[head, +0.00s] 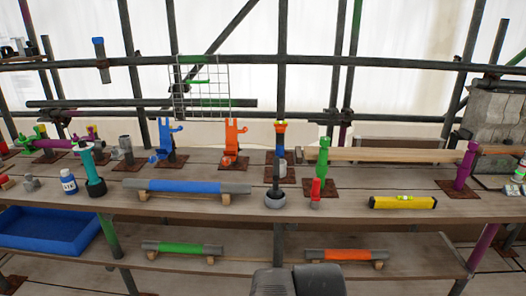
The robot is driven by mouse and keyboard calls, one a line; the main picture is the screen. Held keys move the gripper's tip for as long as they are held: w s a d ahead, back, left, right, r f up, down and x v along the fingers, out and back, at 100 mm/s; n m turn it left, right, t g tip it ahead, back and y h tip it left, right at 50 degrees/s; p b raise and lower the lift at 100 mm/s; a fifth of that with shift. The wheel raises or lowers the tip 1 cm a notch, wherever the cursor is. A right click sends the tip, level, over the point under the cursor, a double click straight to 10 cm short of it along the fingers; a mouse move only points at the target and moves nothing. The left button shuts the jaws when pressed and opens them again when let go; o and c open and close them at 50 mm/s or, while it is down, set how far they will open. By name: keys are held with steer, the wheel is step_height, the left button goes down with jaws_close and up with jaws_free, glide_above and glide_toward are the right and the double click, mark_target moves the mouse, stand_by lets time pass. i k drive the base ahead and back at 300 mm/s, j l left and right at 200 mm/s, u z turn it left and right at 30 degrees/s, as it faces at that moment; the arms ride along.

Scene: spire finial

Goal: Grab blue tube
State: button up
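The blue tube (186,186) lies horizontally on the upper plank shelf, left of centre in the head view. It has a blue middle and grey ends. It rests on small wooden blocks near its two ends, and nothing touches it from above. My gripper is not recognisable in this view. Only dark grey parts of my own arm show at the bottom edge, right of centre, well below and to the right of the tube.
A teal post (91,170) and white-and-blue bottle (69,182) stand left of the tube. A dark post in a grey cup (275,199) stands right. Green (180,248) and orange (345,255) tubes and a blue bin (48,228) sit lower. Blue (165,140) and orange (236,140) clamps stand behind.

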mark_target(215, 187)
steer(key=i+j+u, duration=0.1)
steer(key=i+u, duration=0.2)
steer(key=u, duration=0.15)
steer(key=i+u, duration=0.3)
steer(key=u, duration=0.15)
steer(key=i+l+u, duration=0.2)
steer(key=u, duration=0.25)
steer(key=i+l+u, duration=0.25)
steer(key=u, duration=0.2)
steer(key=i+l+u, duration=0.45)
steer(key=k+j, duration=0.1)
